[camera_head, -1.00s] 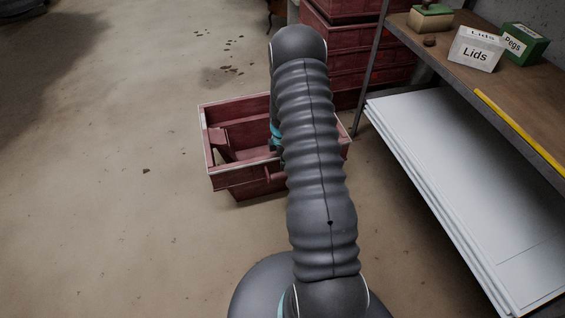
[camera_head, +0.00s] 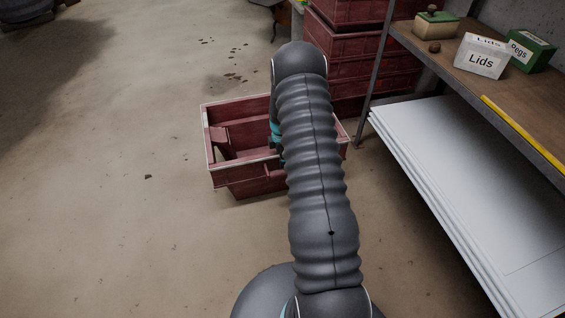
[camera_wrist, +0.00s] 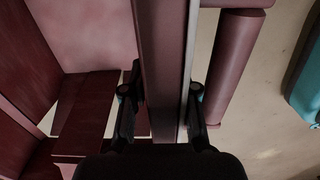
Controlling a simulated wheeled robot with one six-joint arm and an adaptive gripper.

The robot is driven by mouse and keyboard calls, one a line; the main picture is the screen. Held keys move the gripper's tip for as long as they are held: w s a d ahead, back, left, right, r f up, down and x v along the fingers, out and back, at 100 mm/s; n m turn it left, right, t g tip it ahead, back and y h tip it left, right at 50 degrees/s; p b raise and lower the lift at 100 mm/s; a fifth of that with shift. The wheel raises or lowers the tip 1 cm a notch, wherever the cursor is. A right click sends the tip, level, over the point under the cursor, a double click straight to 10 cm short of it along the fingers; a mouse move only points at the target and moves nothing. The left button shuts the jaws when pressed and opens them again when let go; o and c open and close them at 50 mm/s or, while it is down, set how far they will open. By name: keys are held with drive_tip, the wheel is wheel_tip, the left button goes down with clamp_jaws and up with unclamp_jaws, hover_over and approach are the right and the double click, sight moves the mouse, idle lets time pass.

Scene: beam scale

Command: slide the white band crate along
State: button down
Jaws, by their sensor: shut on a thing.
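The white band crate (camera_head: 240,180) is a dark red open box with a white rim, on the floor in the middle of the head view. It has inner boards and looks otherwise empty. My arm hides its right part. My gripper (camera_wrist: 163,105) is shut on the crate's near wall (camera_wrist: 163,50), one finger inside the crate and one outside, beside a round red handle bar (camera_wrist: 232,65). The fingertips are hidden from the head view behind my arm.
Stacked red crates (camera_head: 345,50) stand just beyond. At right, a shelf (camera_head: 500,90) holds Lids (camera_head: 482,57) and Pegs (camera_head: 530,52) boxes, with white sheets (camera_head: 450,200) below and a metal post (camera_head: 375,75). Floor (camera_head: 100,220) at left is clear.

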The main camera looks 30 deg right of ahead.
drive_tip(key=w+d+b, duration=0.2)
drive_tip(key=w+b, duration=0.2)
drive_tip(key=w, duration=0.5)
drive_tip(key=w+d+b, duration=0.2)
drive_tip(key=w+b, duration=0.2)
drive_tip(key=w, duration=0.6)
drive_tip(key=shift+d+b, duration=0.3)
drive_tip(key=shift+b, duration=0.05)
idle(1.9)
drive_tip(key=shift+r, duration=0.15)
